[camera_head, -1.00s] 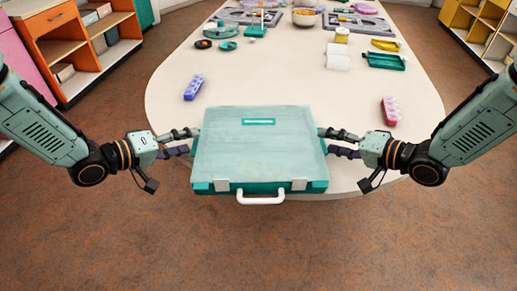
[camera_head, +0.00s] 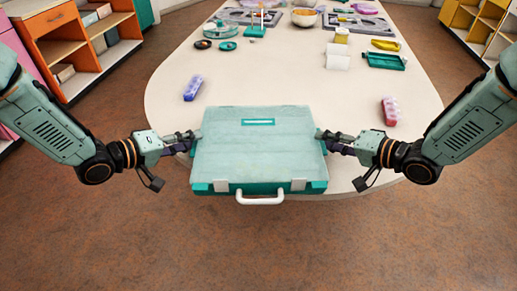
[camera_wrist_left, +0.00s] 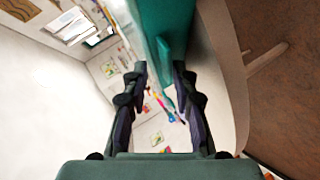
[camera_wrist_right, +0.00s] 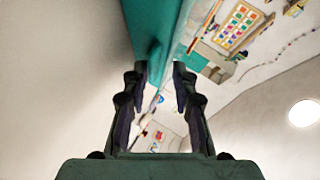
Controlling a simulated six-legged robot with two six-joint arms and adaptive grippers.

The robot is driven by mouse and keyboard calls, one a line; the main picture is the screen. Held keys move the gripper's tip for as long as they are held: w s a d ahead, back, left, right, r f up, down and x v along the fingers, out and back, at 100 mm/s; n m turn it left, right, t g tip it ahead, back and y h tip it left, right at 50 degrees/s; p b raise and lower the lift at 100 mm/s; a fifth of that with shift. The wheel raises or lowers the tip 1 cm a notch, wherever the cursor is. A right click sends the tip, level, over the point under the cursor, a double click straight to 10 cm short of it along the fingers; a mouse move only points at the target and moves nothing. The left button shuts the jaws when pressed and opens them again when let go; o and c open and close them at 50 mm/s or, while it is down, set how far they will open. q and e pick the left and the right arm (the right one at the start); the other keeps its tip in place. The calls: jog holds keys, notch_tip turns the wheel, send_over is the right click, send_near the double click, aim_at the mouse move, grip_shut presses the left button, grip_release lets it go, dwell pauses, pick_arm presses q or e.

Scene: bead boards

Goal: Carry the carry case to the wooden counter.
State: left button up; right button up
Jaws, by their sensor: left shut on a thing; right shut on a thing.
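The carry case (camera_head: 258,160) is a pale teal flat box with a darker teal rim, two pale latches and a white handle toward me. It is at the near edge of the cream table, overhanging toward me; I cannot tell if it touches the tabletop. My left gripper (camera_head: 190,141) is shut on its left side and my right gripper (camera_head: 325,141) on its right side. In the left wrist view the case (camera_wrist_left: 165,25) runs between the fingers (camera_wrist_left: 160,78). In the right wrist view the case (camera_wrist_right: 150,25) also runs between the fingers (camera_wrist_right: 160,78). I cannot pick out the wooden counter.
The cream table (camera_head: 290,85) holds a blue-purple bead box (camera_head: 193,88), a red bead box (camera_head: 390,111), a teal tray (camera_head: 384,62), a bowl (camera_head: 304,17) and bead boards farther back. Orange shelves (camera_head: 75,45) stand left, yellow shelves (camera_head: 485,28) right. Brown floor (camera_head: 255,245) is clear in front.

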pick_arm(q)
grip_shut()
pick_arm(e)
grip_shut()
pick_arm(q)
jog(key=shift+f, duration=0.1)
pick_arm(e)
jog(key=shift+f, duration=0.1)
